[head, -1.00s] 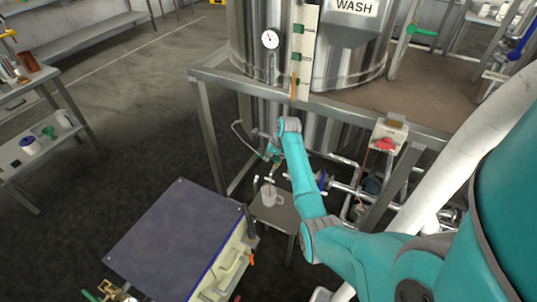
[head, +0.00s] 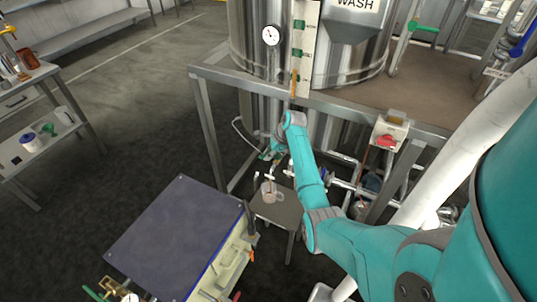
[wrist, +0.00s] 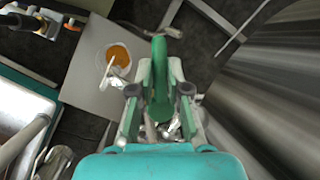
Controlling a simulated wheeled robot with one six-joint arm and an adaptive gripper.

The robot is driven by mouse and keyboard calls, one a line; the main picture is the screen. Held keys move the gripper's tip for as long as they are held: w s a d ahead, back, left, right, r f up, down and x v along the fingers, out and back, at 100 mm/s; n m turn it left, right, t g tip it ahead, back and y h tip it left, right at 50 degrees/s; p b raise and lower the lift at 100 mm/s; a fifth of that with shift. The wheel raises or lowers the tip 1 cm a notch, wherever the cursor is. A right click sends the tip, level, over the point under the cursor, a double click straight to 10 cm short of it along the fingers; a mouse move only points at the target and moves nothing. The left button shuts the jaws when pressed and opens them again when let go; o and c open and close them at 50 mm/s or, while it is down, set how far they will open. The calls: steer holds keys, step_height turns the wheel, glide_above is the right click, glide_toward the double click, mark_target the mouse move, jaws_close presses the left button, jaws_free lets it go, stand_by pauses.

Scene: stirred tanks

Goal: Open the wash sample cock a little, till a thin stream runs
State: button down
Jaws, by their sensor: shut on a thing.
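The WASH tank (head: 345,60) stands on a steel frame, with the sample cock low beneath it. In the wrist view my gripper (wrist: 158,88) is shut on the cock's green handle (wrist: 158,62), one finger on each side. In the head view my gripper (head: 272,152) is small and partly hidden by my arm. A jug (head: 271,192) stands on a small grey stand (head: 284,212) below the cock. The wrist view shows orange liquid (wrist: 118,55) in it. A pale strip shows across the jug; I cannot tell whether it is spout or stream.
A blue-topped cabinet (head: 175,235) stands left of the stand. Pipes with a blue-handled valve (head: 325,178) run to the right. A red switch box (head: 388,138) is on the frame. The dark floor (head: 130,140) at left is clear.

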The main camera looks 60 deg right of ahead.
steer(key=c, duration=1.1)
jaws_free()
steer(key=shift+c, duration=0.2)
